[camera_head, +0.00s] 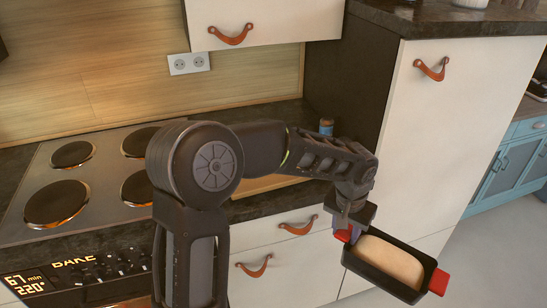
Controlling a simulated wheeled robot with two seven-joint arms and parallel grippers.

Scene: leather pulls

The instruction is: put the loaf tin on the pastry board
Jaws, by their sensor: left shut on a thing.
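A dark loaf tin (380,279) with red end handles and a pale loaf (390,262) inside is at the lower right, in the air in front of the white cabinet. My left gripper (347,229) is shut on the tin at its left end, by the red handle there. The tin looks slightly tilted in the picture, its right end lower. A light wooden surface, apparently the pastry board (262,185), lies on the dark counter right of the hob. My left arm hides much of it. My right gripper is not in view.
A hob (95,178) with several round plates is at the left, above an oven panel with a lit display (28,285). A small blue-topped jar (326,126) stands at the back of the counter. A tall white cabinet (450,130) with a leather pull rises at the right.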

